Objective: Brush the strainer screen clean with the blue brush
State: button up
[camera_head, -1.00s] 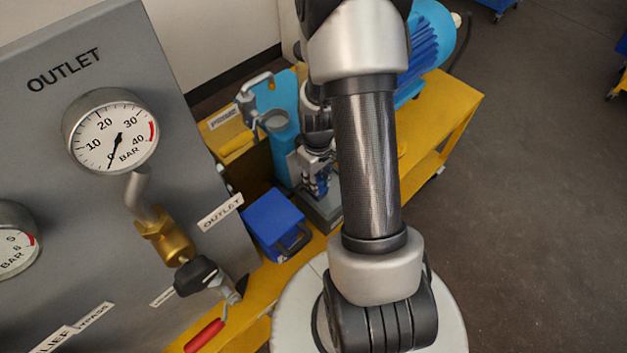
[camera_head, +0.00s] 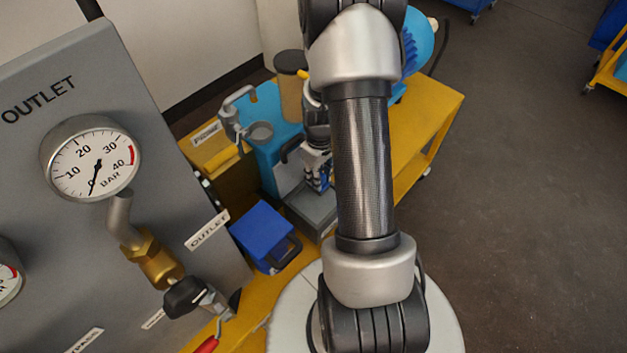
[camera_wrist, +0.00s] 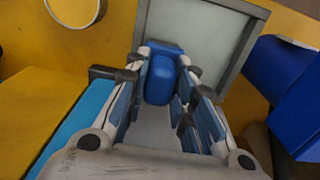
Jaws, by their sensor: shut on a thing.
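My gripper (camera_wrist: 162,82) is shut on a blue block-like thing (camera_wrist: 160,84), which appears to be the blue brush. It is held between the blue-padded fingers, and its bristles are not visible. In the head view my gripper (camera_head: 318,172) points down over a shallow grey tray (camera_head: 312,215), with my arm hiding part of it. The wrist view shows the tray's raised rim (camera_wrist: 240,58) around a flat grey-green surface. I cannot tell whether that surface is the strainer screen, nor whether the brush touches it.
A blue box (camera_head: 262,232) with a dark handle stands left of the tray on the yellow cart (camera_head: 420,125). The grey outlet panel (camera_head: 75,240) with gauges and a valve is at the left. A pale blue unit (camera_head: 262,115) and a dark-topped cylinder (camera_head: 290,85) stand behind.

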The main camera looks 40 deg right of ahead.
jog(key=shift+d, duration=0.25)
jog(key=shift+s+a+f, duration=0.1)
jog(key=shift+s+a, duration=0.65)
jog(key=shift+a, duration=0.2)
jog(key=shift+s+a+f, duration=0.1)
jog(key=shift+s+a, duration=0.6)
jog(key=shift+a, duration=0.25)
jog(key=shift+d, duration=0.15)
jog(key=shift+d+r, duration=0.15)
jog(key=shift+d, duration=1.55)
jog(key=shift+w, duration=0.1)
jog(key=shift+r, duration=0.15)
